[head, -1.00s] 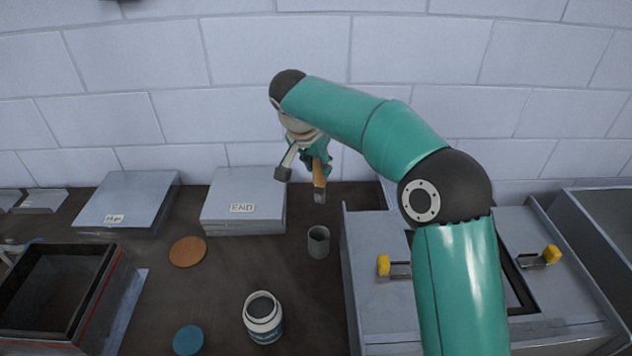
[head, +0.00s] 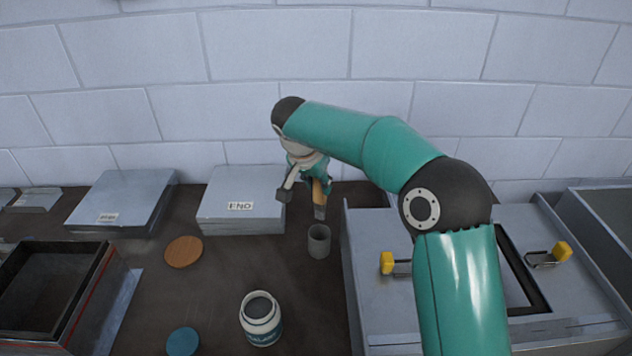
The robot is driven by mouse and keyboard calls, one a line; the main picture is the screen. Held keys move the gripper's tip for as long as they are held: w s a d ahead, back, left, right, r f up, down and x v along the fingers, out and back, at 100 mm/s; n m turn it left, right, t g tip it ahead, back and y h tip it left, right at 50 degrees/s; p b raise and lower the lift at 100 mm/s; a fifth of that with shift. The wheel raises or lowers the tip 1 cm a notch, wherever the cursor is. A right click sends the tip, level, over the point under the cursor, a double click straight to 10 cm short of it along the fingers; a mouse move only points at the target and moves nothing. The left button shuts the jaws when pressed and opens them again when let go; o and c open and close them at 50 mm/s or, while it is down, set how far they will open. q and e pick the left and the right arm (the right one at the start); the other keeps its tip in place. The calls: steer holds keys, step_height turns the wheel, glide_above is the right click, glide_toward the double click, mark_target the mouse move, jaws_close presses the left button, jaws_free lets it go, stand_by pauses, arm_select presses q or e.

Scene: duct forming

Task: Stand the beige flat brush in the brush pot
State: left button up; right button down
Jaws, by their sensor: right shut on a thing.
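The beige flat brush (head: 319,194) is in my right gripper (head: 304,192), which is shut on it. The brush hangs nearly upright with its dark grey end down. Its lower end is just above and slightly behind the rim of the brush pot in the picture; I cannot tell the exact gap. The brush pot (head: 319,243) is a small grey cylinder standing upright on the dark bench, and no brush shows in it. My right arm comes in from the right and covers part of the machine. My left gripper does not show.
An open white jar (head: 261,325) stands in front of the pot. A round wooden disc (head: 184,252) and a blue disc (head: 183,342) lie to the left. A grey block marked END (head: 233,225) is behind left. A grey machine with yellow-knobbed latches (head: 388,262) stands right of the pot.

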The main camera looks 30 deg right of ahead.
steer(key=b, duration=0.3)
glide_above(317, 217)
steer(key=shift+s+f, duration=0.15)
steer(key=shift+f, duration=1)
steer(key=shift+s+f, duration=0.15)
steer(key=shift+f, duration=1)
steer(key=shift+a+f+b, duration=0.1)
steer(key=shift+f+b, duration=3)
steer(key=shift+f, duration=0.2)
steer(key=c, duration=0.8)
jaws_free()
steer(key=v, duration=1.2)
steer(key=shift+f, duration=0.1)
